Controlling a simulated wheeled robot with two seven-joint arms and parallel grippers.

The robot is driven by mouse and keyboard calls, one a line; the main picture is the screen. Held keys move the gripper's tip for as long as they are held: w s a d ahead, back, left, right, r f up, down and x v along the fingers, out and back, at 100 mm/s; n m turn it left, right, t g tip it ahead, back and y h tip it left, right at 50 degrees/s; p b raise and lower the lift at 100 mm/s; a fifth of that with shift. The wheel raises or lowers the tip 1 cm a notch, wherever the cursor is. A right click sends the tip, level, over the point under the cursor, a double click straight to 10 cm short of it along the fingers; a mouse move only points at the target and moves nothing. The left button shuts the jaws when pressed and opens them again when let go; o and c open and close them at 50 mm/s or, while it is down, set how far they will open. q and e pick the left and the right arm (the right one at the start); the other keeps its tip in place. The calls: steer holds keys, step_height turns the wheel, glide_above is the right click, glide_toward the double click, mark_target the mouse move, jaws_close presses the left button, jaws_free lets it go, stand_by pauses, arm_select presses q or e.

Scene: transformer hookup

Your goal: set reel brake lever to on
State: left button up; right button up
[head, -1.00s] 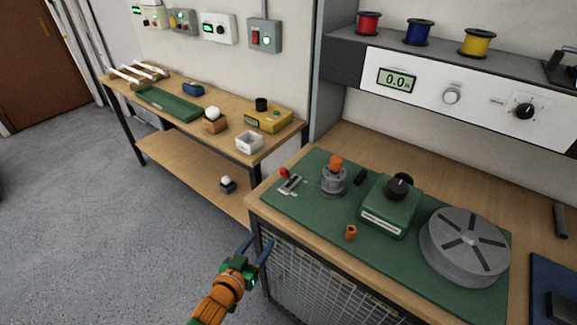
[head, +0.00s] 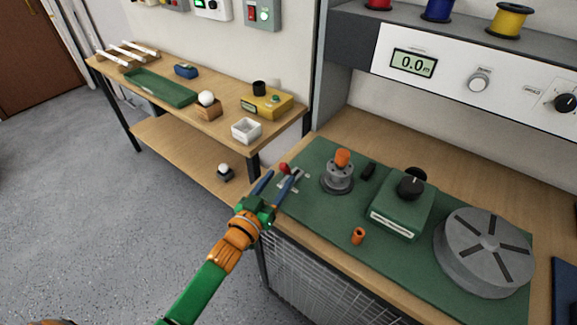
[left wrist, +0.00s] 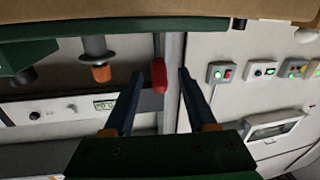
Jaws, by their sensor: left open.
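The reel brake lever has a red knob (head: 284,168) and stands at the left end of the green mat (head: 318,205) on the near bench. My left gripper (head: 281,178) is open, with its two blue fingers reaching toward the lever from the front. In the left wrist view the red knob (left wrist: 159,75) appears between the fingertips of the left gripper (left wrist: 160,80), with a gap on both sides. The lever's base plate is partly hidden behind the fingers. I cannot tell which setting the lever is on. My right gripper is not in view.
Right of the lever stand a grey post with an orange cap (head: 342,158), a green box with a black knob (head: 401,215) and a grey round reel plate (head: 485,252). A small orange cylinder (head: 358,236) stands near the mat's front. A side table (head: 220,142) is at left.

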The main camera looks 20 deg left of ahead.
mark_target(286, 170)
arm_select(q)
steer(key=w, duration=0.2)
steer(key=w+d, duration=0.1)
steer(key=w, duration=0.1)
steer(key=shift+w, duration=0.2)
steer(key=shift+c, duration=0.3)
steer(key=shift+s+r, duration=0.1)
jaws_close()
stand_by(0.8)
